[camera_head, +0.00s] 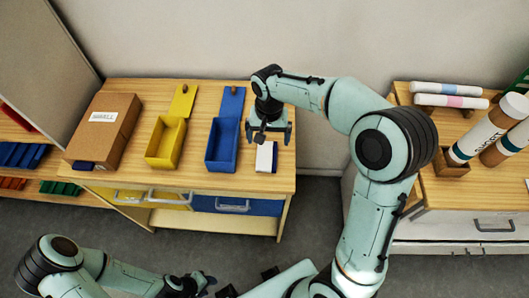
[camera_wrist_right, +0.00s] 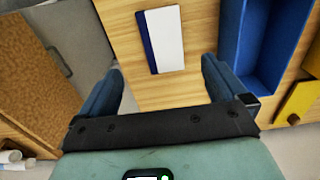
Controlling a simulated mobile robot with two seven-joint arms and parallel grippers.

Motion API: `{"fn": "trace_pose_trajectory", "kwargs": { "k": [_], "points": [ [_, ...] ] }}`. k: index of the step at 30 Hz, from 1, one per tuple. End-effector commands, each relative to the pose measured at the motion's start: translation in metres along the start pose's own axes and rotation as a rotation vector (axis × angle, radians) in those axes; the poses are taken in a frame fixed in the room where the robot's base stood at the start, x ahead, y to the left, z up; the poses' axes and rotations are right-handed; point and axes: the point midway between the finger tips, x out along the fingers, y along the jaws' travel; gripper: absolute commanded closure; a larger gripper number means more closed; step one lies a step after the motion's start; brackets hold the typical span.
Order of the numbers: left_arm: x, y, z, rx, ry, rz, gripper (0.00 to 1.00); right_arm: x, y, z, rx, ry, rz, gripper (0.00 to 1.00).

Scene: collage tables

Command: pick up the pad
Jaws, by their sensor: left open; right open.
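The pad (camera_head: 264,157), white with a dark blue long edge, lies flat on the wooden table (camera_head: 215,182), right of the blue box. It also shows in the right wrist view (camera_wrist_right: 168,42), just beyond the fingertips. My right gripper (camera_head: 270,133) points down above the table at the pad's far end. In the right wrist view its two blue fingers (camera_wrist_right: 160,74) are spread apart with nothing between them. My left gripper (camera_head: 207,282) is low in front of the table, empty and away from the pad.
A cardboard box (camera_head: 103,131) stands further left. A second table (camera_head: 460,190) at right holds tubes (camera_head: 480,135). Bare wood lies in front of the pad.

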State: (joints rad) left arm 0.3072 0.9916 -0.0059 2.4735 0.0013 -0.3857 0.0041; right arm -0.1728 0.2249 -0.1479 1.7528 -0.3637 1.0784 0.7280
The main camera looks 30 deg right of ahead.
Motion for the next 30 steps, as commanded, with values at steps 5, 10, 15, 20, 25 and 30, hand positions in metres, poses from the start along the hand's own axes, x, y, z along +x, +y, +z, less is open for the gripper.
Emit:
{"fn": "trace_pose_trajectory", "kwargs": {
  "k": [5, 10, 15, 20, 25, 30],
  "points": [
    [0.004, -0.003, 0.003, -0.002, -0.004, -0.001, 0.57, 0.033, 0.000, 0.000, -0.001, -0.002, 0.002, 0.01],
    [0.005, -0.003, 0.003, -0.002, -0.004, -0.001, 0.57, 0.044, -0.001, 0.000, -0.001, 0.000, 0.000, 0.01],
    [0.002, -0.001, 0.001, -0.001, -0.001, -0.001, 0.57, 0.064, -0.003, -0.002, -0.002, -0.004, 0.003, 0.01],
    [0.002, -0.001, 0.001, 0.000, -0.001, 0.000, 0.57, 0.087, -0.005, -0.004, -0.002, -0.001, 0.000, 0.01],
    [0.002, -0.001, 0.001, -0.001, -0.001, -0.001, 0.57, 0.095, -0.005, -0.004, -0.002, 0.000, -0.001, 0.01],
    [0.002, -0.001, 0.001, -0.001, -0.001, -0.001, 0.57, 0.095, -0.005, -0.004, -0.002, 0.001, -0.002, 0.01]
  ]
}}
